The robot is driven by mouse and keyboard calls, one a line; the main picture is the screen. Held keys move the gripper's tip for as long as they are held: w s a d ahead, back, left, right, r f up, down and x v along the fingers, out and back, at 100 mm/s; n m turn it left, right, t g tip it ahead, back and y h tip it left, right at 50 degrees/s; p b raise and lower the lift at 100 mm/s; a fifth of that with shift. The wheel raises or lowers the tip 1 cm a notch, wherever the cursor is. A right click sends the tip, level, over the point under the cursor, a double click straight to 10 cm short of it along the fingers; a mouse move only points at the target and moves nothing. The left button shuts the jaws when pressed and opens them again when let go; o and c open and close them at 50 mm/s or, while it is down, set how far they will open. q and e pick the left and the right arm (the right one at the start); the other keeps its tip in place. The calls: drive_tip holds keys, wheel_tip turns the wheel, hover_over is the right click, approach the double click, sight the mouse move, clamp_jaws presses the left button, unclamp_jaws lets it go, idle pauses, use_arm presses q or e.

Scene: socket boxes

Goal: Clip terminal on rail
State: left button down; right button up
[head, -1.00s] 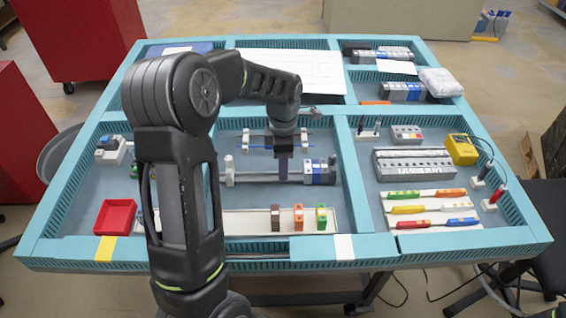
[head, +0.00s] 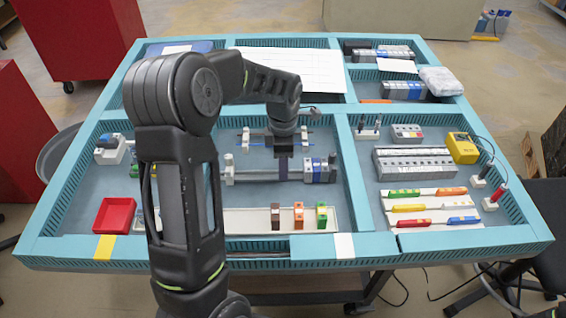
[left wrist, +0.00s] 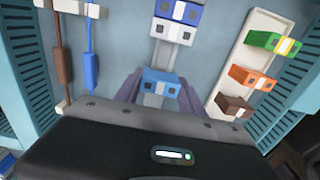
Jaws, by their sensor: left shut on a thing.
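My left gripper (head: 283,168) points down over the rail (head: 256,177) in the middle compartment. In the left wrist view it is shut on a blue terminal (left wrist: 160,82), gripped between its two fingers. The held terminal is in line with the rail, at or just above it; I cannot tell whether it touches. Grey and blue terminals (head: 318,171) sit on the rail's right end; they also show in the left wrist view (left wrist: 176,22). The right gripper is not in view.
A white strip tray (head: 249,222) in front holds brown, orange and green terminals. Behind the rail lie tools with brown and blue handles (left wrist: 90,72). A red bin (head: 115,215) is at left. Teal dividers border the compartment, with screwdrivers and a yellow meter (head: 462,148) to the right.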

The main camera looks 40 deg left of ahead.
use_arm(q)
drive_tip(key=shift+f+b, duration=0.5)
drive_tip(key=shift+f, duration=0.25)
drive_tip(key=c, duration=0.6)
unclamp_jaws()
drive_tip(key=o, duration=0.4)
drive_tip(key=shift+r, duration=0.2)
wheel_tip(320, 180, up, 7)
drive_tip(key=p, duration=0.5)
drive_tip(key=shift+r, duration=0.1)
